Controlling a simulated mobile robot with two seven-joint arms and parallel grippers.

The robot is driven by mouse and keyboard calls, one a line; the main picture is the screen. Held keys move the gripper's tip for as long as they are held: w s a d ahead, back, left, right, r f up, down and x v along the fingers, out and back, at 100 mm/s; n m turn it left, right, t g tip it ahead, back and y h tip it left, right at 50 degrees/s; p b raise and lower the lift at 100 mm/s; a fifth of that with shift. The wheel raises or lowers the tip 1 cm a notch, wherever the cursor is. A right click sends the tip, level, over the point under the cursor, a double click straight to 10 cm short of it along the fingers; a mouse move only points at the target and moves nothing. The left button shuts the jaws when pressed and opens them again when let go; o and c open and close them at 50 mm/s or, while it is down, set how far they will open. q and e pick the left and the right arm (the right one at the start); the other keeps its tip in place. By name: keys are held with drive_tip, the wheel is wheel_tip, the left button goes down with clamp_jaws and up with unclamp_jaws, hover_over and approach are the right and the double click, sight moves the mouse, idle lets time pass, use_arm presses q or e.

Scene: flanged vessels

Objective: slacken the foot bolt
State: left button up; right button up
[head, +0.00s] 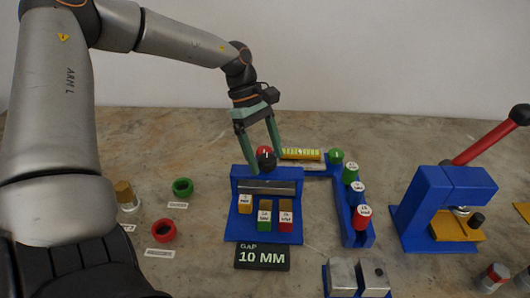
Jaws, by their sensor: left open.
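My left gripper (267,163) reaches down from the upper left with its two green fingers apart. It is over the back of a blue fixture (233,226) with a grey metal bar (266,187). A round black knob (266,161) shows between the fingertips; I cannot tell whether they touch it. A red knob (263,150) is just behind it, partly hidden. No part is clearly marked as the foot bolt, so I cannot tell which one it is. My right gripper is not in view.
Labelled blocks sit on the fixture, behind a black "GAP 10 MM" sign (262,257). A blue rack (353,236) holds coloured knobs at right. A blue press (423,206) with a red lever (485,143) stands farther right. Green (182,188) and red (163,230) rings lie left.

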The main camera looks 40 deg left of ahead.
use_arm(q)
clamp_jaws()
idle(0.6)
